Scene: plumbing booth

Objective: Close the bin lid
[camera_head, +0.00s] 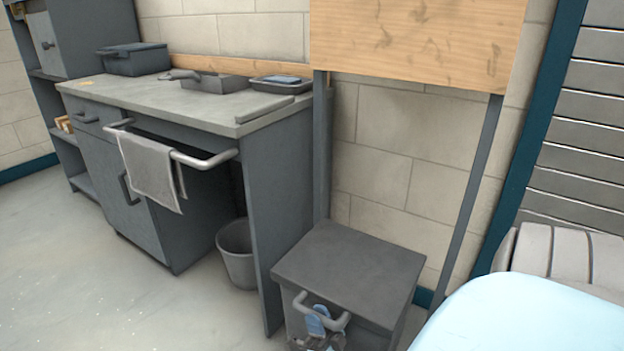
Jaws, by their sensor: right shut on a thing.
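The bin looks to be the grey box low at the bottom centre, with a dark flat lid (350,270) on top. The lid lies about level over the box, and I see no clear gap under it. A pale bar handle (338,324) sticks out at the front, just below the lid's front edge. My right gripper (318,326) is at this handle, low at the picture's bottom edge, and is shut on it. Its blue-grey fingers overlap the bar; the rest of it is mostly cut off by the frame. My left gripper is not in view.
A grey counter (165,105) with trays and a toolbox (136,59) stands left of the box. A cloth (150,168) hangs on its rail. A round open bucket (236,250) stands underneath. A wooden board (415,40) on posts rises behind the box. The floor at left is clear.

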